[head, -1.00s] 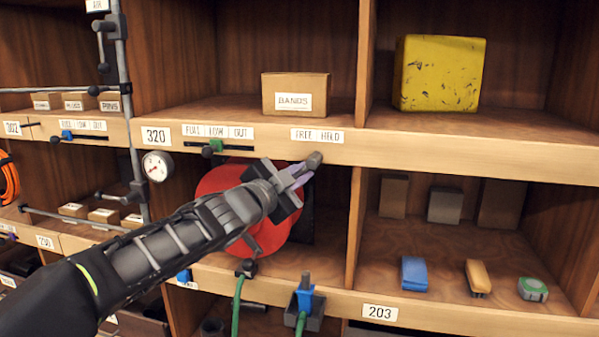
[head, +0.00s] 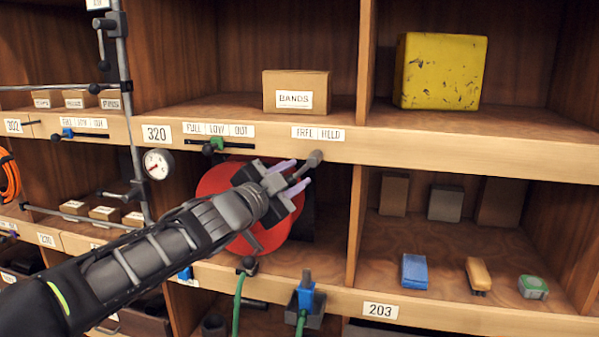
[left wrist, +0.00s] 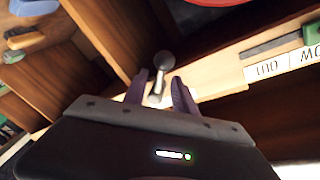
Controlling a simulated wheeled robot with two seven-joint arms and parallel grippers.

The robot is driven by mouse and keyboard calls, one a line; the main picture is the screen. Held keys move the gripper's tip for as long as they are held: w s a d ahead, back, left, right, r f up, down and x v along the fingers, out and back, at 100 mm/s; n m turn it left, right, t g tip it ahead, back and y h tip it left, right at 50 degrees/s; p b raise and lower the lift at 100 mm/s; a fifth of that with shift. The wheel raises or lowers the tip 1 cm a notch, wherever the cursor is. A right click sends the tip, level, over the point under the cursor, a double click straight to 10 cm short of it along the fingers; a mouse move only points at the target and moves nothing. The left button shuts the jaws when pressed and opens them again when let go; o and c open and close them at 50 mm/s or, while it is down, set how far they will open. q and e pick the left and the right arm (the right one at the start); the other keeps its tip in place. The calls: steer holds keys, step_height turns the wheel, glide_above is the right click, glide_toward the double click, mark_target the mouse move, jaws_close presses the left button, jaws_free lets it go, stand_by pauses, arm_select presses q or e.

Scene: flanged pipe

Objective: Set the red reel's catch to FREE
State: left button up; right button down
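The red reel (head: 218,182) sits in the compartment below shelf label 320, partly hidden by my left arm. Its catch is a grey lever with a round knob (head: 316,157) just under the FREE / HELD label (head: 318,133). The knob stands near the middle of that label, so I cannot tell the setting. My left gripper (head: 291,176) is open, its two purple fingers apart just left of the knob. In the left wrist view the knob (left wrist: 164,61) and its stem show between the spread fingers (left wrist: 160,92), with gaps visible. My right gripper is not in view.
A pressure gauge (head: 158,164) and a grey upright pipe stand left of the reel. A green slider (head: 217,143) is on the shelf edge. A wooden divider (head: 355,215) stands close right of the knob. A BANDS box (head: 297,92) sits above.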

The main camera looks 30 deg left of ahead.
arm_select(q)
steer(key=s+p, duration=0.1)
steer(key=s, duration=0.4)
stand_by(0.5)
